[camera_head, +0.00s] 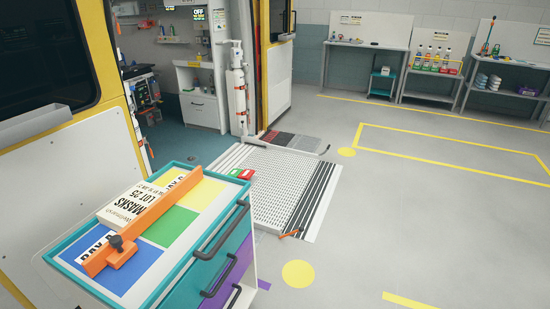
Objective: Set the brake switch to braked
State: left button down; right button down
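A small red-and-green piece (242,174) sits at the far right corner of the teal cart (52,258); it looks like the brake switch, but it is too small to tell which way it is set. On the cart top, an orange bar (150,218) with a black knob (117,243) lies across blue, green and yellow fields. A white box of masks (128,206) lies against the bar. Neither of my grippers is in view.
The cart stands beside the open vehicle. A ramp (265,180) with black-and-white striping runs from its doorway, with an orange handle (290,233) at its lower edge. A white cylinder (237,90) stands at the doorway. The grey floor right of the ramp is clear.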

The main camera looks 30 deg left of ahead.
aim_at(245, 174)
jog(key=u, duration=0.35)
jog(key=i, duration=0.85)
jog(key=u, duration=1.25)
jog(key=i, duration=0.5)
jog(key=u, duration=0.55)
